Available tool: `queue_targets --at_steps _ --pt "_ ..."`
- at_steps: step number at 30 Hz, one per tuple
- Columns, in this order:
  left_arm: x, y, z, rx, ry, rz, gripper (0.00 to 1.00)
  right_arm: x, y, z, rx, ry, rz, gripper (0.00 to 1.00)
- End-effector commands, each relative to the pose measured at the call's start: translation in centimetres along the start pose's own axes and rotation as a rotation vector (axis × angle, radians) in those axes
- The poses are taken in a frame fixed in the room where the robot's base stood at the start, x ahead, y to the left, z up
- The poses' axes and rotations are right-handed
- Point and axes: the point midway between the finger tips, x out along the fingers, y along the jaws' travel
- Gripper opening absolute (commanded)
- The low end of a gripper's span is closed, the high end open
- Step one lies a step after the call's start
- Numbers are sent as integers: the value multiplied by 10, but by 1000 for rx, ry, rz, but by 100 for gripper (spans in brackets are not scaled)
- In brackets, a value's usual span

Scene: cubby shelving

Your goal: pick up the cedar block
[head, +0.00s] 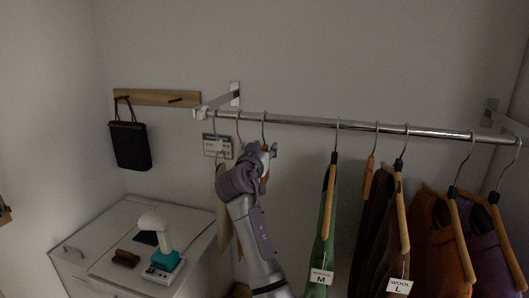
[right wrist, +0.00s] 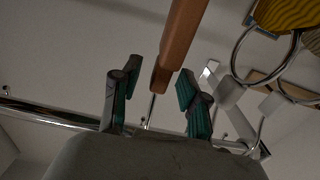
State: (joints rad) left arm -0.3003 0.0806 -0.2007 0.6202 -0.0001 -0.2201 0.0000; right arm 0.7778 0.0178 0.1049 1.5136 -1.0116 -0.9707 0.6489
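A reddish-brown wooden bar, which looks like the cedar block (right wrist: 180,45), hangs by a thin metal hook from the rail in the right wrist view. Its narrow end lies between the fingers, with a gap on both sides. In the head view a small piece of the wood (head: 264,166) shows at my right gripper (head: 264,152), just below a hook on the rail. In the right wrist view my right gripper (right wrist: 157,98) is open, its teal-padded fingers spread apart. I see no contact. Much of the wood is hidden in the head view. My left gripper is not in view.
The metal rail (head: 300,122) runs above my right gripper. Hangers with a green garment (head: 324,225) and several brown, orange and purple ones are to the right. A cabinet (head: 110,225) holds a white-and-teal device (head: 163,258) and a brown item (head: 126,258).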

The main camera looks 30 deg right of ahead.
Motion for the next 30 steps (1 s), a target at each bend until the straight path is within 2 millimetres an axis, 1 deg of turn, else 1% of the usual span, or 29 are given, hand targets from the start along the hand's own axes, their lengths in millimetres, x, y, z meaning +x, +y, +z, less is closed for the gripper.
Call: queue_targets --at_steps 1,5,6,7,20,26,30 --pt "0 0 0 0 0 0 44 0 0 0 0 0 0 32" --pt "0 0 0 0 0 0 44 0 0 0 0 0 0 11" --pt "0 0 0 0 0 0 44 0 0 0 0 0 0 4" --pt "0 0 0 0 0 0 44 0 0 0 0 0 0 0" --pt "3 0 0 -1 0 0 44 0 0 -2 2 1 1 0" --pt "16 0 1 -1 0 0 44 0 0 -15 6 3 -1 0" --pt "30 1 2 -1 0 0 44 0 0 -32 6 4 1 0"
